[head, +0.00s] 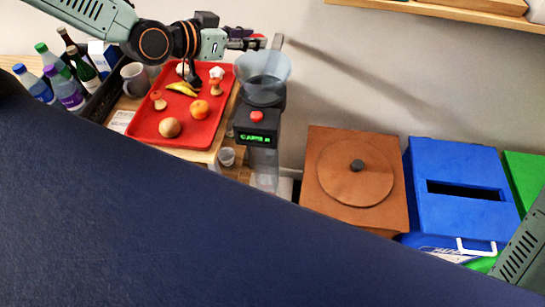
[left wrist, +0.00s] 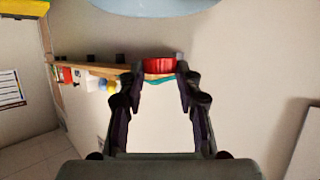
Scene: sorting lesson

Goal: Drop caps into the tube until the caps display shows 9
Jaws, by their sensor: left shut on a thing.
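My left gripper (head: 256,42) is shut on a red cap (left wrist: 160,65), held between its fingertips. In the head view the cap is at the upper rim of a clear funnel (head: 264,66), overlapping it in the picture; I cannot tell if it is directly over the opening. The funnel tops a dark unit with a red round part (head: 256,117) and a green-lit caps display (head: 255,138); its digit is too blurred to read. A clear tube (head: 264,172) runs down below. The funnel's pale blue edge (left wrist: 160,5) shows at the top of the left wrist view. My right gripper is not in view.
A red tray (head: 190,135) with fruit and mushrooms lies left of the funnel. A white mug (head: 134,79) and a dark crate of bottles (head: 105,95) stand farther left. A brown lidded box (head: 325,200) and a blue slotted bin (head: 462,170) stand right.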

